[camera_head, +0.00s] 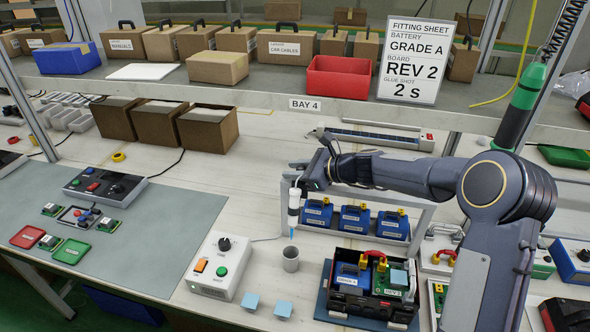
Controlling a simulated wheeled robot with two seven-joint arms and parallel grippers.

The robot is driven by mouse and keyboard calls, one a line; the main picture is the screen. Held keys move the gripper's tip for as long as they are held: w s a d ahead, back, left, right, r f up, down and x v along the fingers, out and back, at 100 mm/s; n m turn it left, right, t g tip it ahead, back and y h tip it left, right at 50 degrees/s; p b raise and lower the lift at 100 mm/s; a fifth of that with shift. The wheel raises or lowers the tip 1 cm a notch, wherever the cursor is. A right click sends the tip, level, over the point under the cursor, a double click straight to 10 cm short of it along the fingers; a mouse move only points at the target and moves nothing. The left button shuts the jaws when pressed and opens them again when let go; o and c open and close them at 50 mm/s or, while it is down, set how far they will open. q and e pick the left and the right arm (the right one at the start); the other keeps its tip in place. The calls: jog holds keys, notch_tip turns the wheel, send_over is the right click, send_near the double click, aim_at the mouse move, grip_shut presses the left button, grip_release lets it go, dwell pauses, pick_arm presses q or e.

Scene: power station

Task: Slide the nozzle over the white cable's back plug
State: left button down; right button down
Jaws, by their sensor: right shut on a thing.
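My right gripper (305,178) reaches in from the right and is shut on a white glue dispenser (293,205), held upright. Its thin blue nozzle (291,233) points down, just above or at the mouth of a grey cup (291,263). To the right, an open black case (345,300) holds a blue battery (352,277), a green board (381,281) and a red cable (372,255). The nozzle is left of this case and apart from it. A white cable and its back plug are too small to make out there. My left gripper is not in view.
A white control box (220,265) stands left of the cup. Light blue pads (283,309) lie in front. Several blue batteries (354,220) stand in a rack behind the case. A fitting sheet (415,60) stands on the shelf. The grey mat (150,230) has clear room.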

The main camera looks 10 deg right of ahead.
aim_at(360, 190)
jog(key=s+d, duration=0.2)
jog(key=d, duration=0.3)
jog(key=s+d, duration=0.2)
jog(key=d, duration=0.3)
jog(key=s+d, duration=0.2)
jog(key=d, duration=0.4)
jog(key=shift+s, duration=0.3)
jog(key=shift+a, duration=0.1)
jog(key=c, duration=1.2)
grip_release()
jog(key=shift+o, duration=0.2)
jog(key=shift+r, duration=0.55)
jog(key=r, duration=0.3)
jog(key=shift+s+a, duration=0.1)
jog(key=shift+s, duration=0.15)
jog(key=s+a+r+b, duration=0.1)
jog(key=s+a+r, duration=0.4)
jog(key=s+r, duration=0.4)
jog(key=s, duration=0.3)
jog(key=shift+s+a, duration=0.15)
jog(key=shift+a, duration=0.25)
